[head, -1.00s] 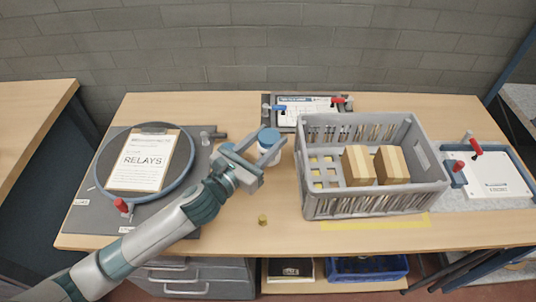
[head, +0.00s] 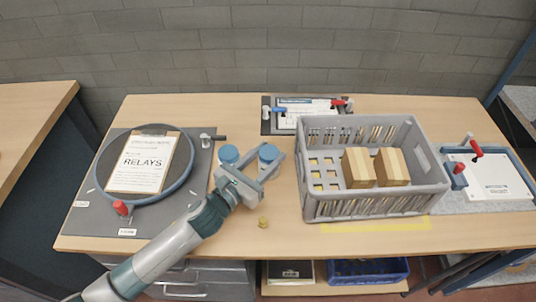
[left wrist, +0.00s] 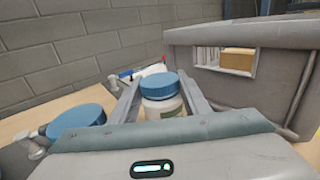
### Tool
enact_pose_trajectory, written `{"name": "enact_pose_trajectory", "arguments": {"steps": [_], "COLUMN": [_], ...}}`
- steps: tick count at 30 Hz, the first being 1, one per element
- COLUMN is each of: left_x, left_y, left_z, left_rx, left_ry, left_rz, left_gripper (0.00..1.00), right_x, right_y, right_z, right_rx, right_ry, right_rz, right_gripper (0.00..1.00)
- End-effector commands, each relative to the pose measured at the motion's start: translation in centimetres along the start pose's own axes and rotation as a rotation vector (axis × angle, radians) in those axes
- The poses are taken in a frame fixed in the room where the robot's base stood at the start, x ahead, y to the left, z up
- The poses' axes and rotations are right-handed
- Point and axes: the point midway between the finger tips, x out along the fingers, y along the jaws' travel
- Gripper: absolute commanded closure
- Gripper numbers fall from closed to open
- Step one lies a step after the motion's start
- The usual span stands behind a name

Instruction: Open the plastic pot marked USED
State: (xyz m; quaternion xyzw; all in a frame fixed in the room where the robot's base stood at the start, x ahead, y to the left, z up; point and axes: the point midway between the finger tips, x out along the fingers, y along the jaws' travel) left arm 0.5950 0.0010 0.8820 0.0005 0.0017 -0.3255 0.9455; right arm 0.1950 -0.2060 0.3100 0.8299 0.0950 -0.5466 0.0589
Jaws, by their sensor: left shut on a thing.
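Two plastic pots with blue lids are near the middle of the bench. The right one (head: 268,153) is between the fingers of my left gripper (head: 265,152), which is shut on it. In the left wrist view this pot (left wrist: 160,86) stands upright, with a white body, a partly hidden label and its blue lid on. The other pot (head: 228,153) is to the left of the gripper, and its blue lid (left wrist: 76,120) shows at the lower left of the wrist view. I cannot read USED on either pot. My right gripper is not in view.
A grey crate (head: 310,205) with cartons stands close right of the gripper. A dark board (head: 195,203) with a ring and RELAYS clipboard (head: 145,163) lies left. A clamp fixture (head: 268,124) is behind. A small yellowish piece (head: 263,222) lies in front on bare bench.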

Motion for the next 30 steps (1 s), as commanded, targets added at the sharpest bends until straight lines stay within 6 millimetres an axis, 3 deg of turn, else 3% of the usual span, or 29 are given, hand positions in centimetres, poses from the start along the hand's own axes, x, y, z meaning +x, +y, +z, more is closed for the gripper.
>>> {"name": "enact_pose_trajectory", "arguments": {"steps": [12, 13, 15, 30], "left_x": [0.02, 0.01, 0.01, -0.23], "left_y": [-0.01, -0.01, -0.02, 0.0], "left_z": [-0.17, -0.22, -0.19, 0.0], "left_rx": [0.001, 0.001, 0.001, 0.0], "left_ry": [-0.002, -0.001, -0.001, 0.001], "left_rz": [0.0, 0.0, 0.0, 0.0], "left_gripper": [1.0, 0.55, 0.39, 0.39], "right_x": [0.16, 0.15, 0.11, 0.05], "right_y": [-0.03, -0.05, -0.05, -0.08], "right_z": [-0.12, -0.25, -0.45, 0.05], "right_rx": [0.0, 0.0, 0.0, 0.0], "right_ry": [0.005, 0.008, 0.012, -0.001], "right_rz": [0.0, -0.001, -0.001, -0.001], "right_gripper": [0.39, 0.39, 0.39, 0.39]}}
